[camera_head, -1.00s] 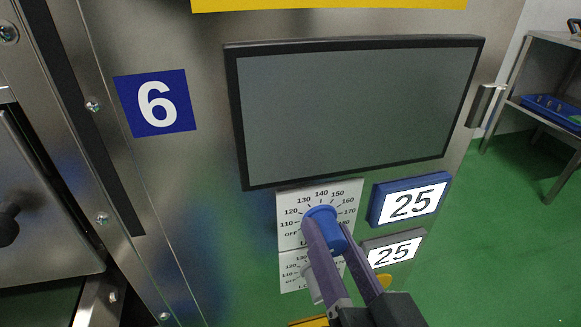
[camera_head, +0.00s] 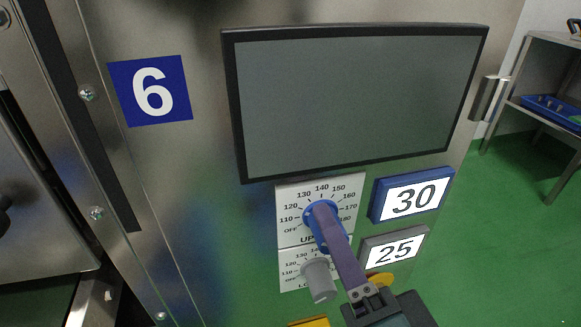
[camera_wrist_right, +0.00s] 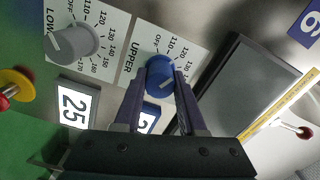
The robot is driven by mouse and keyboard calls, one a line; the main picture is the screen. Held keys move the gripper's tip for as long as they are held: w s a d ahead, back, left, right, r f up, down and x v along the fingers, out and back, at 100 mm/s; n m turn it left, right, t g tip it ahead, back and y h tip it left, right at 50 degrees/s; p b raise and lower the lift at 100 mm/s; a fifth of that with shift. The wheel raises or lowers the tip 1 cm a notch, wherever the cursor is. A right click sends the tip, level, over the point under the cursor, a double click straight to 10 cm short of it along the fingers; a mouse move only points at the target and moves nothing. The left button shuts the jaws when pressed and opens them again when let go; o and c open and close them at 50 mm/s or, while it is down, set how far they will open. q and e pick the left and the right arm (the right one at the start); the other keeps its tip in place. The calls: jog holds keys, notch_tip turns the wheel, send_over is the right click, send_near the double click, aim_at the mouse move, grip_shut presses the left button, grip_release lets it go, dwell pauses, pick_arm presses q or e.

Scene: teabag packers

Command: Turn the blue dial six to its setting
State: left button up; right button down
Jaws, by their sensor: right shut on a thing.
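The blue dial (camera_head: 313,228) sits on a white scale plate (camera_head: 290,197) marked OFF and 110 to 180, below the screen of the machine with the blue number 6 sign (camera_head: 150,90). My right gripper (camera_head: 325,212) is shut on the dial, and its purple fingers partly cover it. In the right wrist view the fingers lie on both sides of the blue dial (camera_wrist_right: 160,72). The blue-framed display (camera_head: 412,196) beside it reads 30. My left gripper is not in view.
A grey dial (camera_head: 319,279) on a lower scale is just below the blue one. The grey-framed display (camera_head: 394,248) reads 25. A dark screen (camera_head: 355,105) is above. A metal shelf (camera_head: 550,105) stands at the right over green floor.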

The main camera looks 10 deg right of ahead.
jog(key=shift+m, duration=0.3)
jog(key=shift+c, duration=2.4)
grip_release()
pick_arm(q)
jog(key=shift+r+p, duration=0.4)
pick_arm(e)
jog(key=s, duration=1)
jog(key=shift+d, duration=0.15)
